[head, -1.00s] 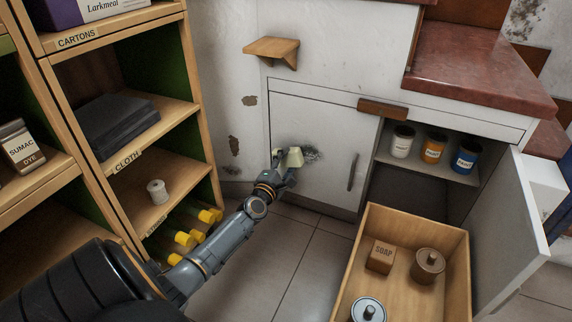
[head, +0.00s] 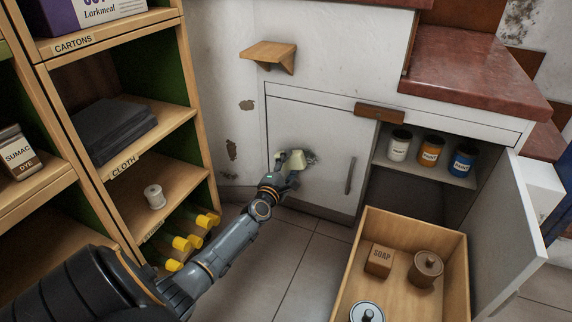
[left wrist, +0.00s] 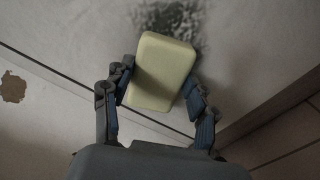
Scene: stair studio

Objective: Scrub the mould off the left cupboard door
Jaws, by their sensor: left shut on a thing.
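The left cupboard door (head: 335,170) is white, shut, with a dark vertical handle (head: 349,175). A dark speckled mould patch (head: 312,158) is on its lower left part and shows larger in the left wrist view (left wrist: 190,22). My left gripper (head: 287,168) is shut on a pale yellow sponge-like block (head: 293,159). In the left wrist view the block (left wrist: 161,72) sits between both fingers and overlaps the lower part of the mould. I cannot tell whether it touches the door. My right gripper is not in view.
A wooden shelf unit with folded cloth (head: 112,125) and a spool (head: 154,196) stands at left. The right cupboard door (head: 510,225) is open, showing paint tins (head: 430,153). A small wooden ledge (head: 270,52) is above.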

